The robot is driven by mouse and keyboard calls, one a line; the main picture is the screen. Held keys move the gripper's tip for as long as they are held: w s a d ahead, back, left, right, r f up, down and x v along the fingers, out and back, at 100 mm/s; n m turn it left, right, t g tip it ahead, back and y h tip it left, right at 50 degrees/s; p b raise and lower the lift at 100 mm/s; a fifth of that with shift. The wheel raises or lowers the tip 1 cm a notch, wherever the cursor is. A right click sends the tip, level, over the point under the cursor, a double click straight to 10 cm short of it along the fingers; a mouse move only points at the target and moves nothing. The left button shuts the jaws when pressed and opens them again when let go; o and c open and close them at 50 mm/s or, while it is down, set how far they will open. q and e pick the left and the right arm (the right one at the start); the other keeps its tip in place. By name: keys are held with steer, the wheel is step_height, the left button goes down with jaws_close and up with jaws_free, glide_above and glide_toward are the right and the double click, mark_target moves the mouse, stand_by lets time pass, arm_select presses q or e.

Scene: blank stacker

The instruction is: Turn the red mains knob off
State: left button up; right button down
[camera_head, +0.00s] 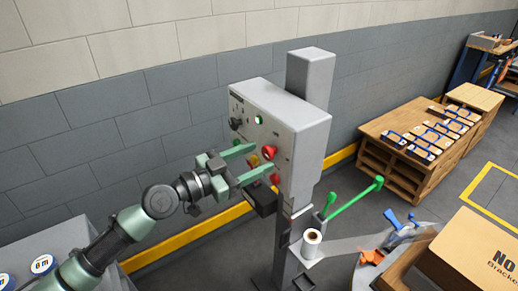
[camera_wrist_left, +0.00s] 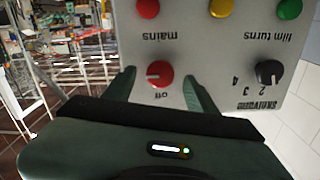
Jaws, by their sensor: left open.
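The red mains knob (camera_head: 270,152) sits on the grey front panel of a machine box (camera_head: 305,135). In the left wrist view the knob (camera_wrist_left: 160,74) shows a pale mark towards the picture's left; the words "mains" above it and "off" below it appear upside down. My left gripper (camera_head: 262,159) is open in front of the panel. In the left wrist view its fingers (camera_wrist_left: 161,90) stand on either side of the knob, with visible gaps. I cannot tell how far the fingertips are from the panel. My right gripper is not in view.
A black knob (camera_wrist_left: 268,73) and red (camera_wrist_left: 148,8), yellow (camera_wrist_left: 220,7) and green (camera_wrist_left: 289,8) buttons are close by on the panel. Green-tipped levers (camera_head: 355,196) and a white roll (camera_head: 312,243) are below right. A wooden bench (camera_head: 400,165) stands behind.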

arm_select(q)
steer(key=shift+x, duration=1.05)
jaws_close()
steer(key=shift+n, duration=0.3)
steer(key=n, duration=0.2)
steer(key=shift+n+b, duration=0.35)
steer(key=shift+n, duration=0.05)
steer(key=n, duration=0.4)
steer(key=shift+n, duration=0.3)
steer(key=n+p, duration=0.1)
steer(key=n, duration=0.3)
steer(key=shift+n, duration=0.3)
steer(key=n+p, duration=0.1)
steer(key=n, duration=0.4)
steer(key=shift+p, duration=0.4)
steer(key=shift+n, duration=0.3)
